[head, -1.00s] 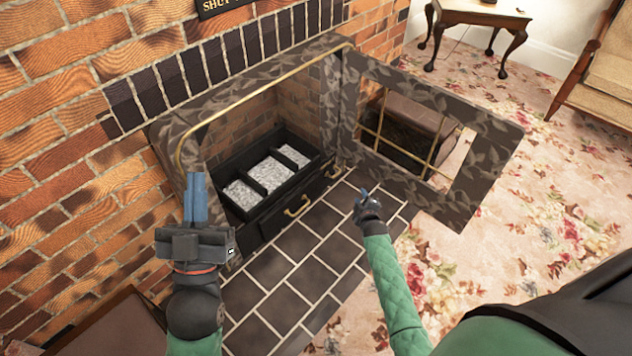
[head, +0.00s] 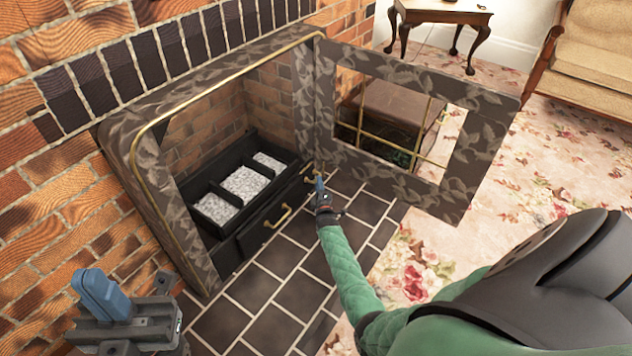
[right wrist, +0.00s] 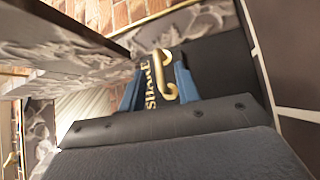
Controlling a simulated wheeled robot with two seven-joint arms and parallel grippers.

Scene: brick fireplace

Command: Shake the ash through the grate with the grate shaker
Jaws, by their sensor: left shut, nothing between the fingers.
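The grate shaker is a brass handle (right wrist: 159,72) beside gold "SHAKE" lettering in the right wrist view. In the head view it sits at the right end of the black grate front (head: 309,179), partly hidden by my right gripper. My right gripper (head: 319,183) is close in front of it. In the right wrist view its two blue fingers (right wrist: 158,88) stand apart, with the handle showing between them; I cannot tell whether they touch it. Grey ash (head: 246,183) lies in the sections of the black grate (head: 262,140). My left gripper (head: 103,292) is shut and empty at lower left.
A second brass handle (head: 278,216) is on the drawer front below the grate. The patterned fireplace door (head: 470,170) stands open to the right, close to my right arm. The tiled hearth (head: 275,255) is clear in front. A brick wall (head: 50,200) is at left.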

